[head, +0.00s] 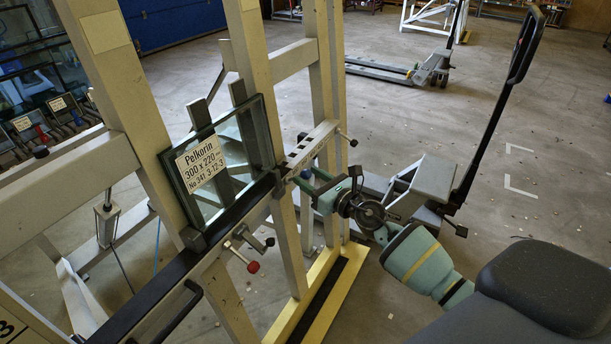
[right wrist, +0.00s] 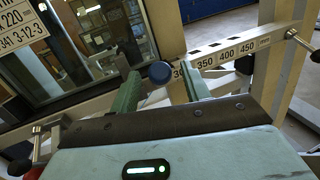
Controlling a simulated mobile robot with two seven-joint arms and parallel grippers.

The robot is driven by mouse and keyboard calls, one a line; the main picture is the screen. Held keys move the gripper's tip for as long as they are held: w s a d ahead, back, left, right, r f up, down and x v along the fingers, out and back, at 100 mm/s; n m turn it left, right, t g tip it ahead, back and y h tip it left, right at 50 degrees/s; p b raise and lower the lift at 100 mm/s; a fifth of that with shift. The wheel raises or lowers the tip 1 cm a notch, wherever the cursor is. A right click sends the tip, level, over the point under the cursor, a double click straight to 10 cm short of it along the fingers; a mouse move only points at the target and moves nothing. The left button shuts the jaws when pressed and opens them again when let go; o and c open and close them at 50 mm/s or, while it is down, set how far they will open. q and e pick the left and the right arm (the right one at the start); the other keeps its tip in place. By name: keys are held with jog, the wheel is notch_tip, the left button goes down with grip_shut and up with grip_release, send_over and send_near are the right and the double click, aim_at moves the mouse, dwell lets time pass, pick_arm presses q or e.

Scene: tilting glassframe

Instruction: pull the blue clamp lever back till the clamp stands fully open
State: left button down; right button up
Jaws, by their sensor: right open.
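The blue clamp lever shows in the right wrist view as a round dark-blue knob (right wrist: 160,72) between my finger tips; its shaft is mostly hidden. In the head view the knob (head: 306,173) is small, beside the frame's scale bar. My right gripper (head: 303,177) reaches in from the right and is open. The glass pane (head: 236,134) with the Pelkorin label stands upright on the dark rail. My left gripper is not in view.
The cream frame's uprights (head: 288,235) stand close to my right gripper. A numbered scale bar (right wrist: 230,52) runs just behind the fingers. A red knob (head: 253,267) sticks out below the rail. A pallet truck (head: 425,180) stands close behind my right arm.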

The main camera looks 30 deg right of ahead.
jog(key=shift+x, duration=1)
grip_shut()
